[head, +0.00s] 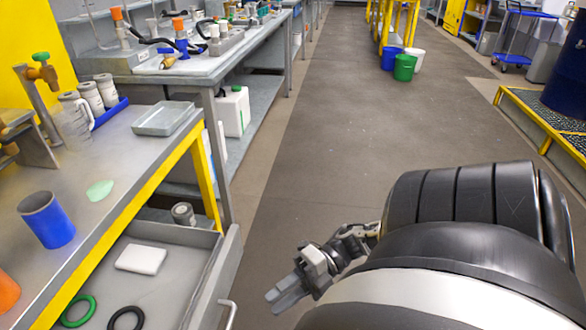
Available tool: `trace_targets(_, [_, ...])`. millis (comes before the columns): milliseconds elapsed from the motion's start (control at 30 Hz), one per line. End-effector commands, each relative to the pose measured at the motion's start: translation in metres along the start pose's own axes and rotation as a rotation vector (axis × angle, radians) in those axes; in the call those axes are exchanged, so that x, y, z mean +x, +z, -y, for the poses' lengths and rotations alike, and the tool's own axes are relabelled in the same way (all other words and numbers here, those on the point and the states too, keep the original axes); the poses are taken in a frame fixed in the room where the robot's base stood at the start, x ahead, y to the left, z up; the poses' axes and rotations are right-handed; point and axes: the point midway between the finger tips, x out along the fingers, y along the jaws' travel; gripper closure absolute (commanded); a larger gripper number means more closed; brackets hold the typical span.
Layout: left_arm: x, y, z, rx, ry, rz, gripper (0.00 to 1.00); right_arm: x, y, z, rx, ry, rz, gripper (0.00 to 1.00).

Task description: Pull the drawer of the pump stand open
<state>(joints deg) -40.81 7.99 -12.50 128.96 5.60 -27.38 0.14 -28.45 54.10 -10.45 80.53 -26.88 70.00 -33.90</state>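The pump stand is the grey bench (140,140) with a yellow front rail at the left. Its grey drawer (190,262) stands out from under the rail, open, with its inside showing. The drawer's light bar handle (229,314) is on its front, near the bottom edge of the picture. My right gripper (281,300) is to the right of the handle, apart from it, over the floor. Its two fingers point left and lie close together in this view; whether a gap is between them is unclear. It holds nothing visible. My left gripper is out of view.
A blue cup (47,220) and a grey tray (163,119) are on the bench top. The aisle floor (330,140) is clear.

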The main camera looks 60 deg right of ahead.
Motion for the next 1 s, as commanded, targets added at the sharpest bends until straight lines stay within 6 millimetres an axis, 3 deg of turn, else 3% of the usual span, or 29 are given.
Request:
trace_targets(100, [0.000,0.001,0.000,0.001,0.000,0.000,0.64,-0.017,0.000,0.001,0.000,-0.001,0.002,0.68])
trace_targets(267, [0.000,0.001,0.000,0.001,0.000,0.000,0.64,-0.027,0.000,0.000,-0.001,0.000,0.000,0.68])
trace_targets(1000, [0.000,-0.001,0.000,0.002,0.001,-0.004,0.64,-0.028,0.000,0.000,0.000,0.001,0.000,0.68])
